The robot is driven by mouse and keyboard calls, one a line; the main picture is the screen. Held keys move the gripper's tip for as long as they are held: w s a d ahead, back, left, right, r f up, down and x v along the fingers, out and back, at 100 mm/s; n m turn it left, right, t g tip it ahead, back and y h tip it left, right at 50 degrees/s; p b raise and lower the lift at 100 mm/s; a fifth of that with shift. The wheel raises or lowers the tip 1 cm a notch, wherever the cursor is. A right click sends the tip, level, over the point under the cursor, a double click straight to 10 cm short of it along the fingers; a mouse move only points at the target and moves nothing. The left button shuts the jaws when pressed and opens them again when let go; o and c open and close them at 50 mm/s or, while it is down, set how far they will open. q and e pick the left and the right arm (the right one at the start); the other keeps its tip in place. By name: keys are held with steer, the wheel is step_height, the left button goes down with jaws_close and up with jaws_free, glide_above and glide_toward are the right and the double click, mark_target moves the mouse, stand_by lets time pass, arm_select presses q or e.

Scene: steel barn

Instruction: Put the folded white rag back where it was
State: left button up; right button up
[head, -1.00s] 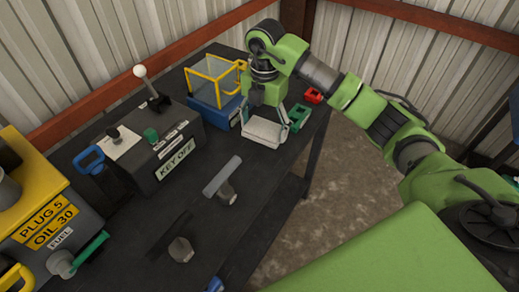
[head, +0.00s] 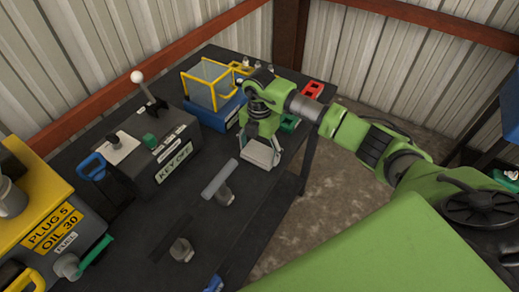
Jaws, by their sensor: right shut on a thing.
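The folded white rag (head: 260,155) shows as a pale, flat block at the right edge of the dark workbench (head: 225,245). My right gripper (head: 262,140) points down over it and is shut on it. The fingers hide the rag's upper middle part. I cannot tell whether the rag touches the bench top or hangs just above it. My left gripper is not in view.
A blue box with a yellow frame (head: 212,85) stands behind the rag. A green block (head: 289,122) and a red block (head: 313,90) are beyond the gripper. The KEY OFF box (head: 160,150) stands further left.

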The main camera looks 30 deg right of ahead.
steer(key=shift+f, duration=0.15)
steer(key=o, duration=1.2)
steer(key=shift+c, duration=0.2)
